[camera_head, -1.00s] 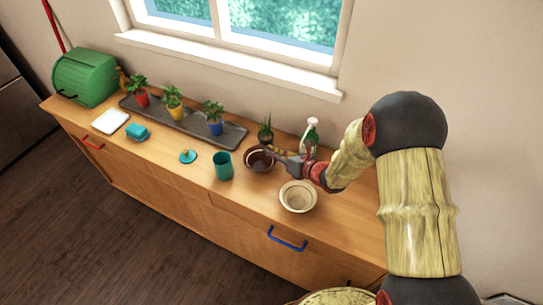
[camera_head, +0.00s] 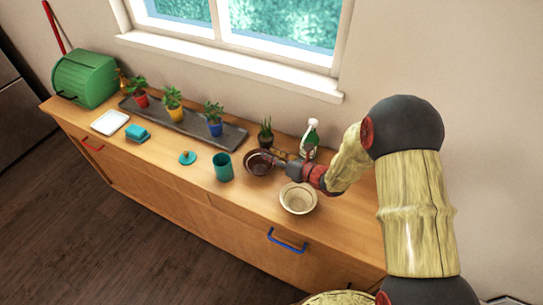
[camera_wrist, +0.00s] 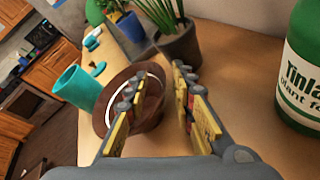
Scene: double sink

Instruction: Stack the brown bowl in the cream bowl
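The brown bowl (camera_head: 257,167) stands on the wooden counter, right of the teal cup. The cream bowl (camera_head: 298,199) stands empty in front of it and to the right, nearer the counter's front edge. My gripper (camera_head: 276,158) is at the right side of the brown bowl. In the wrist view my gripper (camera_wrist: 160,88) is open, with its left finger over the inside of the brown bowl (camera_wrist: 112,92) and its right finger outside. The near rim lies between the fingers; I cannot tell if they touch it. The left finger hides part of the bowl.
The teal cup (camera_head: 223,167) is close to the brown bowl's left. A dark potted plant (camera_head: 265,138) stands behind it, and a green bottle (camera_head: 311,140) stands behind my gripper. A tray (camera_head: 186,126) with small potted plants lies farther left. The counter's front edge is near the cream bowl.

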